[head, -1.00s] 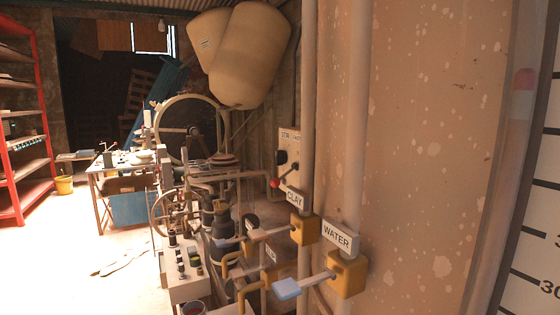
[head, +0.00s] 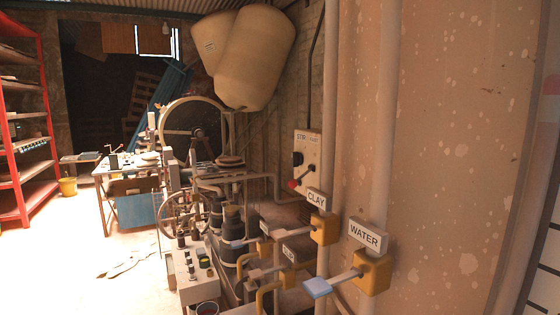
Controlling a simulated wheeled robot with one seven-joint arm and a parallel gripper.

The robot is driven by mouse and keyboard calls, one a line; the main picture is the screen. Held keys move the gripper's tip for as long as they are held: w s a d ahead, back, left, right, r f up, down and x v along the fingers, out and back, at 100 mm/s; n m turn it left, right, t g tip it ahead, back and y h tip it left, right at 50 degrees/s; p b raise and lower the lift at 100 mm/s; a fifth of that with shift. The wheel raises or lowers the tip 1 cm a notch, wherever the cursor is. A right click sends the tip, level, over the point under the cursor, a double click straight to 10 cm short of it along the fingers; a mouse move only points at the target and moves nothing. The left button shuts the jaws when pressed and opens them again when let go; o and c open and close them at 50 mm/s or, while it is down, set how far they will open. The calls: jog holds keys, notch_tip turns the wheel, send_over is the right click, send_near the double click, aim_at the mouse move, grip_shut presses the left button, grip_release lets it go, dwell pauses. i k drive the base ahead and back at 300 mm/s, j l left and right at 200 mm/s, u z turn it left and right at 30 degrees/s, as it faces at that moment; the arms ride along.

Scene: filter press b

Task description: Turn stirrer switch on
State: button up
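The stirrer switch panel (head: 308,158) is a pale upright plate on the wall, right of the picture's middle. Its top label begins "STIR"; the rest is too small to read. A dark knob (head: 297,159) sits on its left side. Below it a lever with a red ball end (head: 292,184) points down and left. The panel is partly side-on to me, and its lower edge is close to the CLAY sign. I cannot read which position the switch is in. My gripper is not in view.
Yellow valve blocks labelled CLAY (head: 324,229) and WATER (head: 372,272) stick out in front of the panel, with a pale blue handle (head: 317,288). Pipes and a control box (head: 190,275) stand below left. Open floor (head: 110,270) lies at the left.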

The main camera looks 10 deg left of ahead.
aim_at(296, 159)
jog(key=j+z, duration=0.1)
jog(key=j, duration=1.55)
jog(key=k+j+z, duration=0.15)
jog(key=j, duration=0.65)
jog(key=i+j, duration=0.2)
jog(key=j, duration=0.15)
jog(key=i+j+z, duration=0.1)
jog(key=j, duration=0.25)
jog(key=i+j+z, duration=0.1)
jog(key=i+j, duration=0.35)
jog(key=j, duration=0.3)
jog(key=i+j+z, duration=0.1)
jog(key=j, duration=0.3)
jog(key=i+j, duration=0.2)
jog(key=j, duration=0.2)
jog(key=l+z, duration=0.05)
